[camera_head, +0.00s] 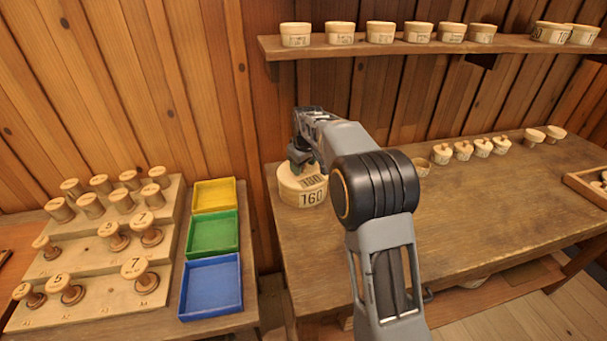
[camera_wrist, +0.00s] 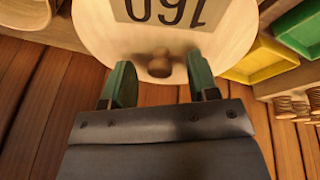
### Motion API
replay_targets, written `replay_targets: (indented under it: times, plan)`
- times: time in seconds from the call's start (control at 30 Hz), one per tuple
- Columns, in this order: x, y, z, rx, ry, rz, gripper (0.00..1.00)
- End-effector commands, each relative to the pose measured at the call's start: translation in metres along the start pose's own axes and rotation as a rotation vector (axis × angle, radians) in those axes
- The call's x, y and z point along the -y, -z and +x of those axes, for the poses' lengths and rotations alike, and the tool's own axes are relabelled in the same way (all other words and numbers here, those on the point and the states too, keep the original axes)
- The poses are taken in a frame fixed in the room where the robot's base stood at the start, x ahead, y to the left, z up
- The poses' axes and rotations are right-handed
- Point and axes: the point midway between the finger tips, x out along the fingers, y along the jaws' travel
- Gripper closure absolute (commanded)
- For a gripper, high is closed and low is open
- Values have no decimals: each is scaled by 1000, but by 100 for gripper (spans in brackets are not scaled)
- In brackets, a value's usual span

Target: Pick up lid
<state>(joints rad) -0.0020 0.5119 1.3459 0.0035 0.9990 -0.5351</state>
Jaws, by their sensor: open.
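The lid (camera_wrist: 225,30) is a pale round wooden disc with a small knob (camera_wrist: 159,64) and a label reading 160, upside down in the wrist view. In the head view it is the top of the round 160 box (camera_head: 312,197) at the left end of the workbench, partly hidden by my gripper. My gripper (camera_head: 299,158) is above the box, pointing down. In the wrist view my gripper (camera_wrist: 160,72) is open, with one green finger on each side of the knob. I see gaps between the fingers and the knob.
Several small lidded boxes (camera_head: 380,32) stand on the wall shelf (camera_head: 400,47). Several more stand along the back of the workbench (camera_head: 490,210). At left are yellow (camera_head: 214,194), green (camera_head: 213,233) and blue (camera_head: 211,286) trays and a stepped rack (camera_head: 100,262) of spools. The bench's middle is clear.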

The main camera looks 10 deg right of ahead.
Motion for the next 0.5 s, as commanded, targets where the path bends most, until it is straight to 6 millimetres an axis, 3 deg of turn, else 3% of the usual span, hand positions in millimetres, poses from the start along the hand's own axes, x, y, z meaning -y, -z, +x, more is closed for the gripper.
replay_targets:
  times: [0.2, 0.5]
  plan:
    - [0, 0, 1, 0, 0, 0, 46]
    - [0, 0, 0, 0, 0, 0, 73]
